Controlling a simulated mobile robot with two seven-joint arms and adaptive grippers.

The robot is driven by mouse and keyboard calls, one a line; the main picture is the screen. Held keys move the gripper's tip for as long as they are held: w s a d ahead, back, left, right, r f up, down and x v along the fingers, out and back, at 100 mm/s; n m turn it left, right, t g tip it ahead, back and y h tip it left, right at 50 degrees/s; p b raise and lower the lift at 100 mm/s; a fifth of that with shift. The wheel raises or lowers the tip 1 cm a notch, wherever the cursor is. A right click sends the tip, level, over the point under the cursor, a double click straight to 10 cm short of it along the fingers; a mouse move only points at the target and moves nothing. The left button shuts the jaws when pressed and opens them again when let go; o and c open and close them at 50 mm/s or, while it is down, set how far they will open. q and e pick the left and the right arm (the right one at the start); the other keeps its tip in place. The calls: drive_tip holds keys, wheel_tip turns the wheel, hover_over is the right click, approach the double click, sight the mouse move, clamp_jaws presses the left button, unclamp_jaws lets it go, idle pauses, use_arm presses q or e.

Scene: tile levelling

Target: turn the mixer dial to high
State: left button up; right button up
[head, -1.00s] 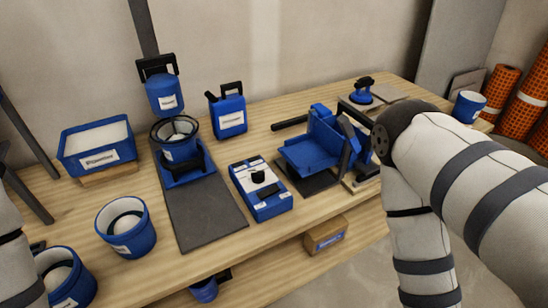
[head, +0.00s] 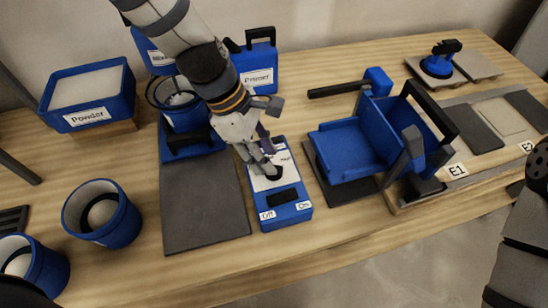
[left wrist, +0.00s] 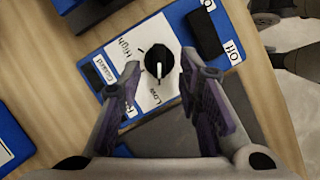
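The mixer control box (head: 290,212) is blue with a white panel and lies on the bench, with "Off" and "On" labels at its near end. Its black dial (head: 274,171) is partly hidden by my left gripper (head: 268,163) in the head view. In the left wrist view the dial (left wrist: 159,62) is round with a white pointer line, between the printed words "High" and "Low". My left gripper (left wrist: 165,85) is open, with its fingers on either side of the dial and apart from it. My right gripper is not clearly in view; part of my right arm shows at the right edge.
The mixer stand with its dark base mat (head: 203,205) is left of the box. A blue tray-like fixture (head: 350,150) stands close on the right. A powder bin (head: 90,95), a primer can (head: 258,62) and blue buckets (head: 102,212) surround it. A black rocker switch (head: 283,198) sits near the dial.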

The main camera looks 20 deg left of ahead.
sight(279, 176)
use_arm(q)
drive_tip(key=shift+x, duration=1.45)
clamp_jaws()
